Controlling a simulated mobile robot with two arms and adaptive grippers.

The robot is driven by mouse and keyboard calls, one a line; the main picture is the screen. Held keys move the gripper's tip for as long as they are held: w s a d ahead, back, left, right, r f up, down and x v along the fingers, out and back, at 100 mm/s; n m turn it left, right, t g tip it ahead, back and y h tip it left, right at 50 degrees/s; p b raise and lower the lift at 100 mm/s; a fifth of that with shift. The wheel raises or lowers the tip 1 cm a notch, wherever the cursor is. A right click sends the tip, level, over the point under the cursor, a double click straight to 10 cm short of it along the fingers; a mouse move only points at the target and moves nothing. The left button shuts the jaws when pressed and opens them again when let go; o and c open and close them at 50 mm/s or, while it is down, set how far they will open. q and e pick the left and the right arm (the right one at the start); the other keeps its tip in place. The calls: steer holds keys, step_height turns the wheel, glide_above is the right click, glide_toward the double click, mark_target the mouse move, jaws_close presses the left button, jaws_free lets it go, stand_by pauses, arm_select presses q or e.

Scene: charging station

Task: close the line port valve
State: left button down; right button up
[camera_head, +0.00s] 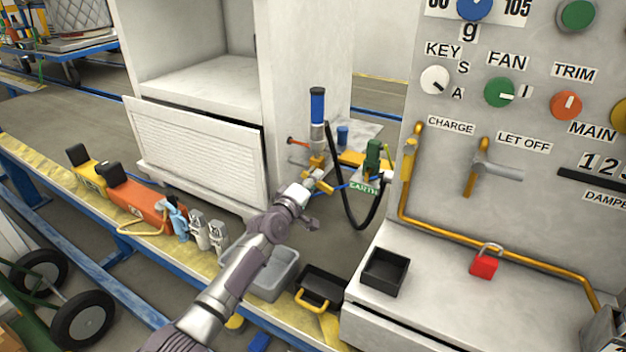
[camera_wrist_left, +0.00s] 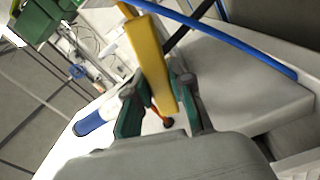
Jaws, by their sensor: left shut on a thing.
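The valve assembly (camera_head: 318,160) stands behind the workbench edge, with a blue-topped cylinder (camera_head: 317,105) upright on it. A small red lever (camera_head: 297,142) sticks out on its left side. A yellow lever (camera_wrist_left: 152,62) lies between the green fingers of my left gripper (camera_wrist_left: 158,88) in the wrist view. My left gripper (camera_head: 312,189) is shut on this lever at the lower part of the assembly. The hand partly hides the lever in the head view. I cannot read any label naming the line port. My right gripper is not in view.
A green fitting (camera_head: 373,158) with an EARTH sign (camera_head: 363,187) stands close right, and a black hose (camera_head: 349,205) loops below. A grey control panel (camera_head: 540,190) rises at right. A grey bin (camera_head: 272,275) and black trays (camera_head: 386,272) lie in front.

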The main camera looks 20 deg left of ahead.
arm_select(q)
steer(key=shift+r+n+p, duration=0.25)
steer(key=shift+n, duration=0.7)
steer(key=shift+r+n+p, duration=0.2)
steer(key=shift+r+n, duration=0.05)
steer(key=shift+n, duration=0.7)
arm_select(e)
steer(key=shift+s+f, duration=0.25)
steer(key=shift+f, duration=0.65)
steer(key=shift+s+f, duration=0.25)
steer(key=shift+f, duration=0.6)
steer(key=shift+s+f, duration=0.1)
arm_select(q)
steer(key=c, duration=1)
jaws_free()
steer(key=s+a, duration=0.1)
steer(key=s, duration=1.1)
steer(key=shift+a, duration=0.3)
steer(key=shift+w, duration=0.1)
